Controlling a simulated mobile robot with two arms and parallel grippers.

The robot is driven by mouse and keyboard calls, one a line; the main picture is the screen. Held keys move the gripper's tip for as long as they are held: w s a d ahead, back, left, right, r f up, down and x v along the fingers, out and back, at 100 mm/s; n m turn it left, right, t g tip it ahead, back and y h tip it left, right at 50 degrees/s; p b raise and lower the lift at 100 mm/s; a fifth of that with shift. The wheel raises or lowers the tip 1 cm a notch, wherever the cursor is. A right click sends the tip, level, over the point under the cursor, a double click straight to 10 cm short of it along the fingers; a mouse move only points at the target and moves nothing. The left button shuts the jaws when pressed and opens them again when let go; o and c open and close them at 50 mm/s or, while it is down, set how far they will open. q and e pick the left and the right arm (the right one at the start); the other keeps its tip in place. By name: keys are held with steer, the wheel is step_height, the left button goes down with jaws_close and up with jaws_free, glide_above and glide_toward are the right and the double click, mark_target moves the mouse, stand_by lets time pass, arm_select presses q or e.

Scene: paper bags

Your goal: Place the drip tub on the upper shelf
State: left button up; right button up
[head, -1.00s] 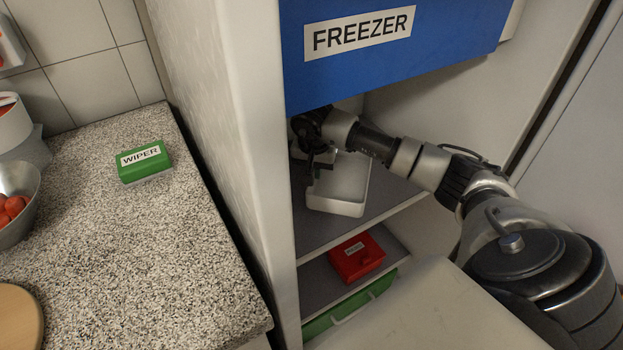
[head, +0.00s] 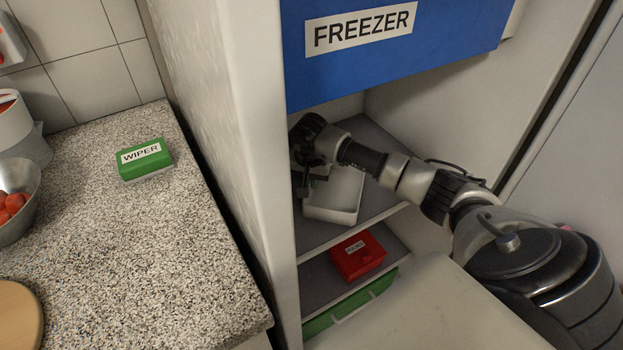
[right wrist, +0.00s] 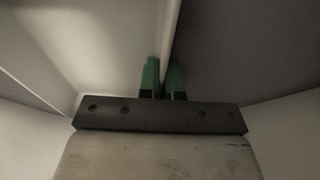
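The drip tub (head: 340,190) is an open white tub inside the cabinet, at the upper shelf (head: 380,205), near its front edge. It looks level; I cannot tell whether its base touches the shelf. My right gripper (head: 306,184) is at the tub's left side. In the right wrist view, the green fingertips (right wrist: 164,80) are close together on either side of the tub's wall, shut on it. The pale tub (right wrist: 110,50) fills the left there, with dark grey shelf to the right. My arm hides part of the tub. My left gripper is not in view.
A blue FREEZER front (head: 390,50) hangs close above my right arm. A red box (head: 356,262) sits on the lower shelf, with a green drawer (head: 350,305) below. The cabinet's side wall (head: 225,120) is close on the left. A green WIPER box (head: 145,160) lies on the counter.

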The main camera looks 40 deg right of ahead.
steer(key=o, duration=0.4)
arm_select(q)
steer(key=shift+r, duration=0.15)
arm_select(e)
steer(key=shift+r, duration=0.15)
steer(key=shift+r, duration=0.35)
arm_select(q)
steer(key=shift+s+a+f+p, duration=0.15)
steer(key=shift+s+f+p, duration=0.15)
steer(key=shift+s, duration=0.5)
arm_select(e)
steer(key=r, duration=0.3)
steer(key=a+r, duration=0.1)
steer(key=r, duration=0.3)
steer(key=s+r, duration=0.1)
steer(key=r, duration=0.3)
steer(key=shift+s+a+r, duration=0.1)
steer(key=shift+a, duration=0.1)
